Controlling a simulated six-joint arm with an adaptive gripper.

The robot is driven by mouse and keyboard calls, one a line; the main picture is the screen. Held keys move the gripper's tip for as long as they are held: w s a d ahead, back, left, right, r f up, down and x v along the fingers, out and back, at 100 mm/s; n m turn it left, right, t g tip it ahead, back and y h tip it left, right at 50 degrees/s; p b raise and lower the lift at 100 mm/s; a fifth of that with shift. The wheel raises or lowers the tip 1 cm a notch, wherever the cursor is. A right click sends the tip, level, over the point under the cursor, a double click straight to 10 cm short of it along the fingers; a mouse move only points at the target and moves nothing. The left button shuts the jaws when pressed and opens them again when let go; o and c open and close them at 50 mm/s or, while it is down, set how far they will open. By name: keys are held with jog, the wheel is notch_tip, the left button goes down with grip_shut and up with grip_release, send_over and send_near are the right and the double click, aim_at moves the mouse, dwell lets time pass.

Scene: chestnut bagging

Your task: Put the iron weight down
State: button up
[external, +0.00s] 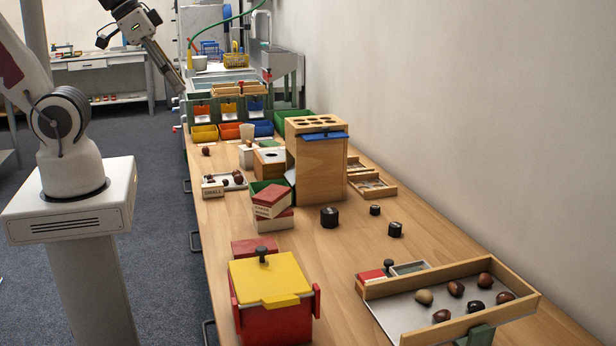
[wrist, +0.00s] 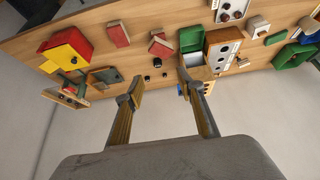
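Three dark iron weights stand on the wooden table: a larger one (external: 329,217) right of the red-and-white boxes, a small one (external: 375,209) and a medium one (external: 395,229) further right. In the wrist view the larger weight (wrist: 157,62) shows beyond the fingers, with the smaller ones close by. My gripper (wrist: 157,88) is open, its two fingers well apart, with nothing between them. In the external view my gripper (external: 181,88) is high at the upper left, away from the weights.
A red box with a yellow lid (external: 270,282) stands at the front. A wooden-rimmed tray (external: 455,331) with several chestnuts is at front right. A tall wooden block (external: 319,172) stands behind the weights. Bare table (external: 345,255) lies in front of the weights.

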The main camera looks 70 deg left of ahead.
jog(key=shift+s+a+f, duration=0.1)
jog(key=shift+s+a, duration=0.05)
jog(key=shift+s, duration=0.7)
jog(key=shift+s+a, duration=0.1)
jog(key=shift+s, duration=0.75)
dwell(0.4)
jog(key=o, duration=0.3)
jog(key=shift+o, duration=0.2)
